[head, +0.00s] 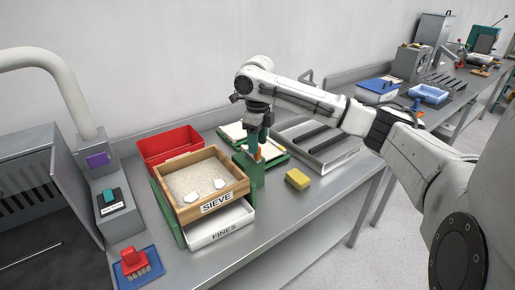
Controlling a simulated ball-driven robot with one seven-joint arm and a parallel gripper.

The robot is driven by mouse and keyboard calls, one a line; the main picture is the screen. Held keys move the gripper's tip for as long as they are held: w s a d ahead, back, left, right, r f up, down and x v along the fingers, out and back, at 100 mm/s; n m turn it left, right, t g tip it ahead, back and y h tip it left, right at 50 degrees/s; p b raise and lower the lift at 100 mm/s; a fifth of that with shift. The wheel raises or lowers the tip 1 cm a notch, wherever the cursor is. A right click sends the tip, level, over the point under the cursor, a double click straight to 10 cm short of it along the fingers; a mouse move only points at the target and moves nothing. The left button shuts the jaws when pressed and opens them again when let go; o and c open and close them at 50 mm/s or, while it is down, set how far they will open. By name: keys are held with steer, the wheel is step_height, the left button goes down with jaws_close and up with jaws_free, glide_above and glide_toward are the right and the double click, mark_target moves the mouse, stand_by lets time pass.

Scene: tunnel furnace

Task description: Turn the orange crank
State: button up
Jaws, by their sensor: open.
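The orange crank (257,153) shows as a small orange piece on the green frame at the right side of the wooden sieve (211,212). My gripper (258,138) points down right over it, and its fingers hide part of the crank. The gripper is open; I cannot tell whether the fingers stand around the crank or only above it. The sieve holds pale grains and a few white lumps. A white tray marked FINES (221,232) sits below the sieve.
A yellow sponge (298,179) lies right of the crank. A red bin (170,146) stands behind the sieve, and a grey tray (335,155) with a dark bar lies behind the sponge. The bench's front right is clear.

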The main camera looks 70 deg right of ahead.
steer(key=shift+f, duration=1.8)
steer(key=shift+c, duration=0.4)
jaws_close()
